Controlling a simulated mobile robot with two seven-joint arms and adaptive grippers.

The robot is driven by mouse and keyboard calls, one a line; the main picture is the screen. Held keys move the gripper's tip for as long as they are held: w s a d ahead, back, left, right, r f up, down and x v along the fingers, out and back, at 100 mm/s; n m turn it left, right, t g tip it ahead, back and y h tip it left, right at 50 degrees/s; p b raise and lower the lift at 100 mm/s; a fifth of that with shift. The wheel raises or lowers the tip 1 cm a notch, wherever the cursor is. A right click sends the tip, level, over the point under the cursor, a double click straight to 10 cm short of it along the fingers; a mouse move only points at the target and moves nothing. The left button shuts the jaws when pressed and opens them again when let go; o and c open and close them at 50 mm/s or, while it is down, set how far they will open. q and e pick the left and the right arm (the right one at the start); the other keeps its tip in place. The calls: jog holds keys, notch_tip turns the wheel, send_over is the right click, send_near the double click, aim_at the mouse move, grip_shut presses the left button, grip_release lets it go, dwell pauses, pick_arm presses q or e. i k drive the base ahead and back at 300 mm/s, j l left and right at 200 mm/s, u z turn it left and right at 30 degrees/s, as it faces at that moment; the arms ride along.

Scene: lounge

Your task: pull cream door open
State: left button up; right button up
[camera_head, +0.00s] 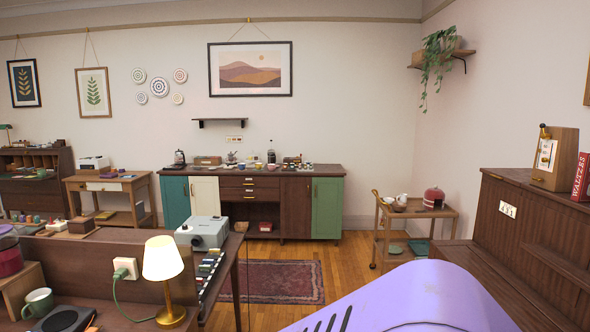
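The cream door (205,203) is a narrow panel low on the front of the long wooden sideboard (325,171) against the back wall. It sits between a teal door (174,201) on its left and wooden drawers (249,182) on its right. It looks shut, flush with its neighbours. Its lower part is partly hidden behind a grey-white machine in the foreground. Any handle on it is too small to make out. Neither of my grippers shows in this view.
A dark red rug (283,282) lies on open wooden floor before the sideboard. A wooden trolley (442,211) stands right, near a piano-like cabinet (530,222).

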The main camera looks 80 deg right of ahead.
aim_at(205, 191)
jog(key=z, duration=2.25)
